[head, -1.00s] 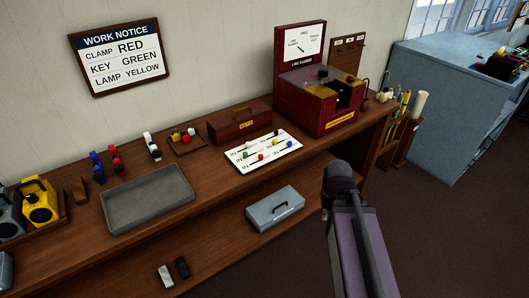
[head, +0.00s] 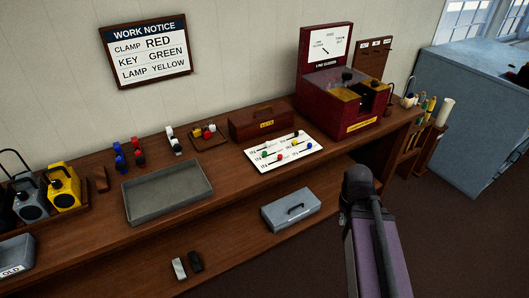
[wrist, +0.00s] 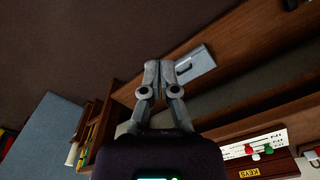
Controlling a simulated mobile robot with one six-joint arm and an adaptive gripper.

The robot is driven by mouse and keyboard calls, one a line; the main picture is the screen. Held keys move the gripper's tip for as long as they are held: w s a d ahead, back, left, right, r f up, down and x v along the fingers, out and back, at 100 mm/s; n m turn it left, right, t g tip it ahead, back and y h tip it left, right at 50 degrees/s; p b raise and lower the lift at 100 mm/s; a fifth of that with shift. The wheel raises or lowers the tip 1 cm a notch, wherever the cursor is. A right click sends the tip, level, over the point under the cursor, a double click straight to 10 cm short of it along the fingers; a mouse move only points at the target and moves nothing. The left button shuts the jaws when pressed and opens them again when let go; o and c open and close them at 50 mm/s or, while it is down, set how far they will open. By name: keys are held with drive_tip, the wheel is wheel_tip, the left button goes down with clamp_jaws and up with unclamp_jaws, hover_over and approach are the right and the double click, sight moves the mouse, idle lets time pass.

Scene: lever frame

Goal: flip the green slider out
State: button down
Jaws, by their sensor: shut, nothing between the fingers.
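The green slider (head: 264,154) is a small green knob at the left of a white panel (head: 313,149) marked IN, lying on the bench. Red, yellow and other knobs sit on the same panel. Part of the panel shows upside down at the lower right of the wrist view, with the green knob (wrist: 269,148) on it. My gripper (wrist: 158,66) is shut and empty in the wrist view, away from the panel. In the head view my arm stands in front of the bench, right of the panel, and the fingers cannot be made out.
A red box (head: 345,115) stands right of the panel, and a brown keys box (head: 262,123) behind it. A grey tray (head: 166,194) lies left. A grey-blue case (head: 291,209) is on the lower shelf. A work notice (head: 146,52) hangs on the wall.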

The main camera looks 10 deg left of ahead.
drive_tip(key=shift+w, duration=0.1)
drive_tip(key=w+a+r+n+t+h, duration=0.1)
drive_tip(key=w+a+n+t+h, duration=0.25)
drive_tip(key=w+a+n, duration=1.05)
drive_tip(key=w+a+r+n+t, duration=0.2)
drive_tip(key=a+n, duration=0.5)
drive_tip(key=a, duration=0.4)
drive_tip(key=w+a+r+n+t+h, duration=0.1)
drive_tip(key=w+a+r+n+t, duration=0.1)
drive_tip(key=a+n, duration=0.6)
drive_tip(key=w+a, duration=0.1)
drive_tip(key=a, duration=0.3)
drive_tip(key=shift+w, duration=0.15)
drive_tip(key=shift+h, duration=0.25)
